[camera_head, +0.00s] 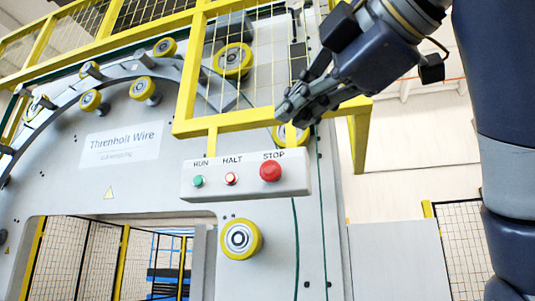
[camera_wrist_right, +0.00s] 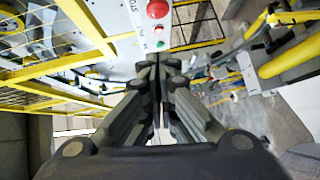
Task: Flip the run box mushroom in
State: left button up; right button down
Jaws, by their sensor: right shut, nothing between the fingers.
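The run box (camera_head: 220,187) is a light grey panel on the machine front, labelled RUN, HALT and STOP. Its red mushroom button (camera_head: 270,171) sits at the right end under STOP. A small red button (camera_head: 231,179) and a green button (camera_head: 198,181) sit left of it. My right gripper (camera_head: 284,112) is shut and empty, up and right of the mushroom and apart from it in the picture. In the right wrist view the mushroom (camera_wrist_right: 157,9) shows at the top edge, beyond my shut fingertips (camera_wrist_right: 153,62). My left gripper is not in view.
A yellow mesh guard frame (camera_head: 225,126) hangs just above the run box. Yellow rollers, one (camera_head: 240,239) below the box, stick out from the machine face. A Threnholt Wire sign (camera_head: 122,142) is at the left. The area right of the box looks open.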

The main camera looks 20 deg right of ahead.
aim_at(270, 171)
jog(key=shift+w+a, duration=0.1)
jog(key=shift+w, duration=0.25)
jog(key=d+p+x, duration=0.1)
jog(key=p+x, duration=0.2)
jog(key=x, duration=0.3)
jog(key=d+p+x, duration=0.1)
jog(key=p+x, duration=0.1)
jog(key=x, duration=0.4)
jog(key=shift+w+d+f+p, duration=0.3)
jog(key=shift+w+d+p, duration=0.15)
jog(key=shift+w, duration=0.15)
jog(key=shift+a, duration=0.15)
